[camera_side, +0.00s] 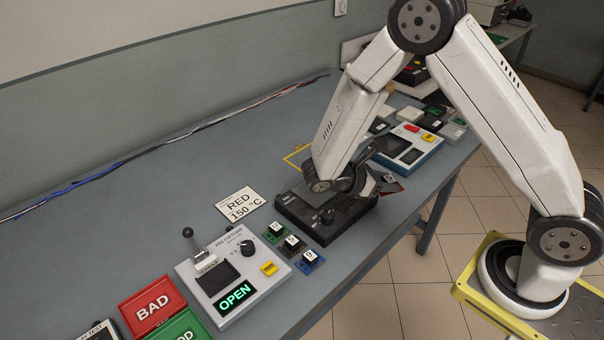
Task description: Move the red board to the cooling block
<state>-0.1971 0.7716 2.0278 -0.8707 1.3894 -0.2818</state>
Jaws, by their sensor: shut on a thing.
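My gripper (374,187) is at the lower end of my arm, low above the right side of a black block-like device (322,229) with a knob on its front. It is shut on a small board with a dark red edge (393,187), which sticks out to the right of the jaws. Most of the board is hidden by the gripper and arm. The black device's top is partly hidden by my arm. I cannot tell which thing is the cooling block.
A sign reading RED 150 °C (241,204) lies left of the black device. A red BAD tray (152,306) is at front left. A blue-sided device (408,148) stands behind.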

